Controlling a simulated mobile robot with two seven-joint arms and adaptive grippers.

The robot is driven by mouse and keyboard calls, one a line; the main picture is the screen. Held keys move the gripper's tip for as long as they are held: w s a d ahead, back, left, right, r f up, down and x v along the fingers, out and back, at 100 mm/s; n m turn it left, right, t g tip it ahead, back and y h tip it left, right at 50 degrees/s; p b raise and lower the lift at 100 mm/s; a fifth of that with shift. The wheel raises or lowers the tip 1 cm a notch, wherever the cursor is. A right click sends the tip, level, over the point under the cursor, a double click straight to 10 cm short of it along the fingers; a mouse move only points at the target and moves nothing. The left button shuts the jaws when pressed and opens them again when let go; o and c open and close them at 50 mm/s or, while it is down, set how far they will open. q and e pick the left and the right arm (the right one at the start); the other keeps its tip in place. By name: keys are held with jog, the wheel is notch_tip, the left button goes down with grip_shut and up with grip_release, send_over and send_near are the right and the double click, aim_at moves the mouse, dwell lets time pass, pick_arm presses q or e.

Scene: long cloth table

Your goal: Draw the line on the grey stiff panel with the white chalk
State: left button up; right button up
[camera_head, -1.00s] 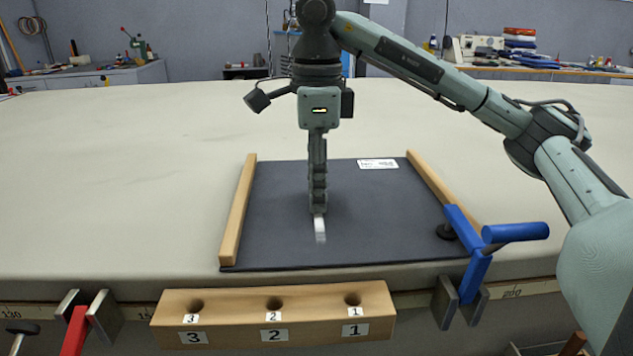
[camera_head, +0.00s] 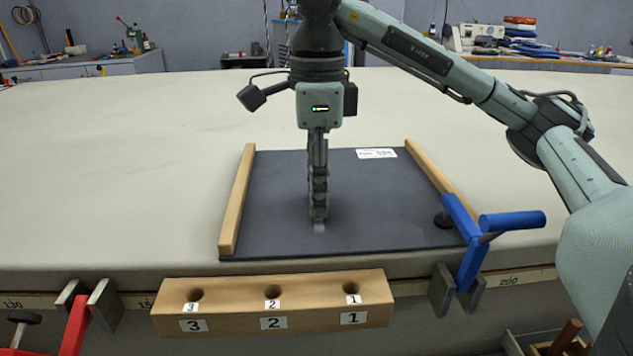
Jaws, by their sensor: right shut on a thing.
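The grey stiff panel (camera_head: 275,205) lies flat on the cloth table, with a small white label (camera_head: 376,153) near its far right corner. My right gripper (camera_head: 319,218) points down over the panel's near middle. It is shut on the white chalk (camera_head: 319,228), and only a short pale end shows below the fingers. The chalk's lower end is at or just above the panel; I cannot tell whether it touches. The panel's visible surface looks plain dark grey. My left gripper is not in view.
Wooden strips flank the panel at left (camera_head: 237,202) and right (camera_head: 438,178). A blue clamp (camera_head: 470,245) grips the near right corner. A wooden block (camera_head: 240,307) with three numbered holes sits at the front edge, near a red clamp (camera_head: 74,325). The table behind is clear.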

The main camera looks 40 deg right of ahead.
aim_at(321, 235)
jog(key=shift+s+a, duration=0.1)
jog(key=shift+s, duration=0.05)
jog(key=shift+s+a, duration=0.5)
jog(key=shift+s, duration=0.3)
jog(key=shift+s+a, duration=0.45)
jog(key=shift+s, duration=0.35)
jog(key=shift+s+a, duration=0.5)
jog(key=shift+s, duration=0.3)
jog(key=shift+r, duration=0.1)
notch_tip(321, 235, up, 3)
jog(key=p, duration=0.3)
jog(key=shift+f, duration=0.2)
notch_tip(321, 235, up, 2)
jog(key=shift+r, duration=1.15)
